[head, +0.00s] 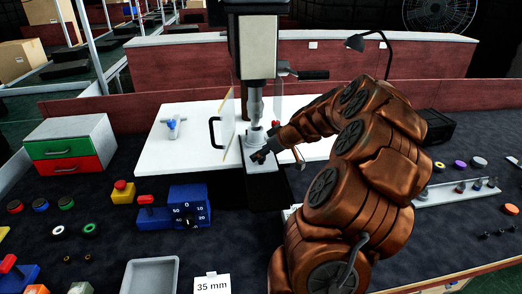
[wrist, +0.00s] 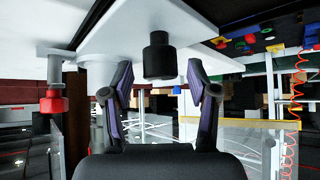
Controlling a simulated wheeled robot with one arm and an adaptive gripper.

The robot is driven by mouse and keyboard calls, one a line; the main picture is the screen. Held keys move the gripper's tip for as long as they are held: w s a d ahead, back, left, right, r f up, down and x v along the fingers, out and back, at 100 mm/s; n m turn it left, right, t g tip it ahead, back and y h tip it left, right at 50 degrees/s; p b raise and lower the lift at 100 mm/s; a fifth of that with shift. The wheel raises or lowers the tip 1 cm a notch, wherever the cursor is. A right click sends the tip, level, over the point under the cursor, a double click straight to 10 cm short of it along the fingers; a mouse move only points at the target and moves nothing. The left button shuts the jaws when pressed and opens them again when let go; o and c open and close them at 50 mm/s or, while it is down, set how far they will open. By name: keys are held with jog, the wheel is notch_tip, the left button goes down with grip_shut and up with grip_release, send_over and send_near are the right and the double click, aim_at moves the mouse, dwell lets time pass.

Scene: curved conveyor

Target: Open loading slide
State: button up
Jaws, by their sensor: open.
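The loading slide appears to be the light grey plate (head: 252,163) on a black block under the press head, in front of the white machine table (head: 155,155). In the wrist view, a black cylindrical knob (wrist: 160,58) stands out from a pale plate. My gripper (head: 265,153) is low over the grey plate. In the wrist view my gripper (wrist: 159,72) is open, one finger on each side of the knob, with visible gaps. I cannot tell the knob's exact depth between the fingers. In the head view my fingers and wrist hide the knob.
A clear guard with a black handle (head: 213,133) stands left of the press column (head: 254,45). A blue dial box (head: 188,212), a yellow button box (head: 122,192) and a drawer unit (head: 72,146) stand to the left. A lamp (head: 357,42) is behind my arm.

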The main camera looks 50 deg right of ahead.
jog(key=shift+w+f, duration=0.25)
grip_shut()
dwell(0.5)
